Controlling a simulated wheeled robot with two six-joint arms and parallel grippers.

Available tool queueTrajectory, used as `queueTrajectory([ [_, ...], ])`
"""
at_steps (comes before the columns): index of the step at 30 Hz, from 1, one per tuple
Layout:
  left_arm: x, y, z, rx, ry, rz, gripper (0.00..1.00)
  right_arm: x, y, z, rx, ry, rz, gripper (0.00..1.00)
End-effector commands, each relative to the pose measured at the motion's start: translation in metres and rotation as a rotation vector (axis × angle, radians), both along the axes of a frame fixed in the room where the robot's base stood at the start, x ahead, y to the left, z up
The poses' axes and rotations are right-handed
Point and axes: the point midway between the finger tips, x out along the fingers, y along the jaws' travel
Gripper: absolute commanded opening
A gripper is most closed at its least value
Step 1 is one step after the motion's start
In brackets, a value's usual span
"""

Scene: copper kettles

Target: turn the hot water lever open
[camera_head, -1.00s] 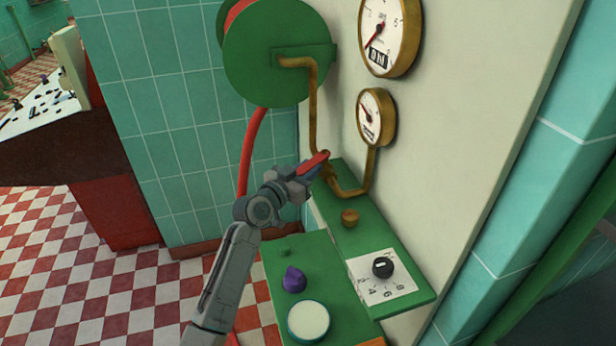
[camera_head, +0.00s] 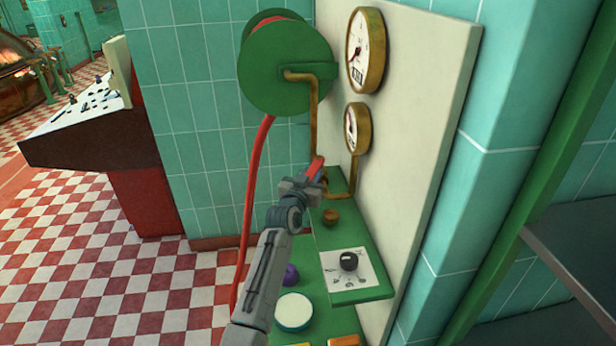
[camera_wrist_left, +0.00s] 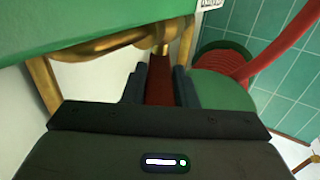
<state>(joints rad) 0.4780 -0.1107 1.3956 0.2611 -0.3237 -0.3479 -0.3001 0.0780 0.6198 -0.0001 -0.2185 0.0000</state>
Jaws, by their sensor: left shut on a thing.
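The hot water lever (camera_head: 317,166) has a red handle and sits at the brass pipe by the far end of the green shelf. My left gripper (camera_head: 308,181) is at the lever and shut on its handle. In the left wrist view, the red lever (camera_wrist_left: 160,82) lies between the two dark fingers of the left gripper (camera_wrist_left: 160,88). The brass pipe (camera_wrist_left: 120,42) runs just beyond it. The gripper hides part of the lever in the head view. My right gripper is in neither view.
Two brass-rimmed gauges (camera_head: 366,50) hang on the pale panel. A green hose reel (camera_head: 287,68) with a red hose (camera_head: 254,190) is on the left. The green shelf (camera_head: 358,294) carries a black dial (camera_head: 349,261) and a brass knob (camera_head: 330,217). A purple knob (camera_head: 290,275) is below.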

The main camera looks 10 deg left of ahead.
Motion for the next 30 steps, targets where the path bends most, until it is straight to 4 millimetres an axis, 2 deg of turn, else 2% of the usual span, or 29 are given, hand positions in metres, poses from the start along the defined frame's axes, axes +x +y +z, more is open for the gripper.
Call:
queueTrajectory([
  [8, 0.0, 0.0, -0.001, -0.004, 0.002, -0.001, 0.0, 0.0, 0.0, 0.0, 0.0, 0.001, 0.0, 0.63],
  [9, 0.0, 0.0, -0.001, -0.004, 0.002, -0.001, 0.33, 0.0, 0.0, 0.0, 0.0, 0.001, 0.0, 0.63],
  [11, 0.0, 0.0, 0.0, -0.003, 0.001, -0.001, 0.45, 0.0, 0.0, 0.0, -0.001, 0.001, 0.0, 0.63],
  [12, 0.0, 0.0, 0.0, -0.003, 0.001, -0.001, 0.47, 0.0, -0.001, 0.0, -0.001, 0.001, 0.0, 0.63],
  [23, -0.005, 0.001, -0.001, -0.002, 0.0, 0.0, 0.47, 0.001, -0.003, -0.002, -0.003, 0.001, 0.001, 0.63],
  [26, -0.016, 0.002, -0.003, -0.002, 0.0, 0.0, 0.47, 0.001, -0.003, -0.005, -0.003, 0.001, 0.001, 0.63],
  [30, -0.04, 0.005, -0.004, -0.002, 0.0, 0.0, 0.47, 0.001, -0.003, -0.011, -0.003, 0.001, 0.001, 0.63],
])
